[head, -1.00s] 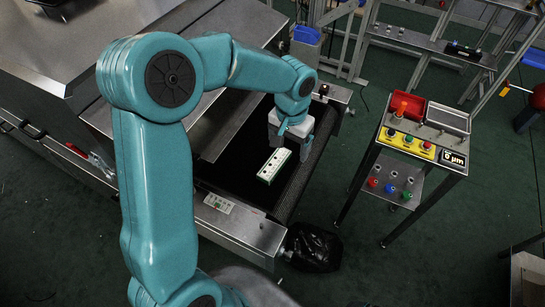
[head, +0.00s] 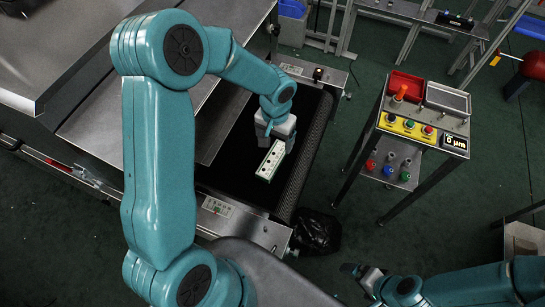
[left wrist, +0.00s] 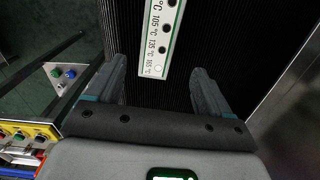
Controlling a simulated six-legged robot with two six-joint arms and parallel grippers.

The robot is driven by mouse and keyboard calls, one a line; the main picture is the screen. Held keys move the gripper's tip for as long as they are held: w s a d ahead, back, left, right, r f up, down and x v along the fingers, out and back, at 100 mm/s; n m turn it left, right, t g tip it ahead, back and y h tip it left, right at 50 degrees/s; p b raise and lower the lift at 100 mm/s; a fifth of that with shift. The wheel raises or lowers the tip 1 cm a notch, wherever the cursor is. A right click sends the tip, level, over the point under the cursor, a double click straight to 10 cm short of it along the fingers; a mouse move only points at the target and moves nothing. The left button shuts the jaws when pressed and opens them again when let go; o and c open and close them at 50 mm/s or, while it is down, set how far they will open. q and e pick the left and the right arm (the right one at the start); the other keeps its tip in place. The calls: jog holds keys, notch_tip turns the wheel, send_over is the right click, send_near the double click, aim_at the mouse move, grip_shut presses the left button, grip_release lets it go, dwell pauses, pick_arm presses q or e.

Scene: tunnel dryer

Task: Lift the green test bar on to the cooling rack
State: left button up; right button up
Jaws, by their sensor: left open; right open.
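The test bar (head: 270,161) is a white strip with green edges and dark round spots, lying flat on the black belt (head: 232,170). In the left wrist view the bar (left wrist: 163,40) shows printed °C figures, and its near end lies between the lines of the two fingers. My left gripper (head: 272,143) is above the bar's far end; it is open, and in the wrist view its fingers (left wrist: 160,78) stand apart on either side with nothing gripped. My right gripper (head: 354,269) is open and empty at the bottom, away from the belt. I cannot tell for certain which thing is the cooling rack.
A trolley (head: 432,112) with a red tray (head: 405,86), buttons and a display stands right of the belt. A metal frame with shelves (head: 415,12) stands at the back right. A black bag (head: 317,232) lies by the belt's near corner. Green floor is clear between.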

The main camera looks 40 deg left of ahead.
aim_at(277, 153)
pick_arm(q)
jog(key=shift+s+d+f, duration=0.1)
jog(key=shift+s+f, duration=0.1)
jog(key=shift+f, duration=0.5)
jog(key=shift+w+d+f+p, duration=0.1)
jog(key=shift+f+p, duration=0.1)
jog(key=shift+f, duration=0.7)
jog(key=shift+w+a+f+p, duration=0.1)
jog(key=shift+w+f+p, duration=0.1)
jog(key=shift+f, duration=0.7)
jog(key=shift+w+d+f+p, duration=0.1)
jog(key=shift+f+p, duration=0.1)
jog(key=shift+f, duration=0.7)
jog(key=c, duration=1.2)
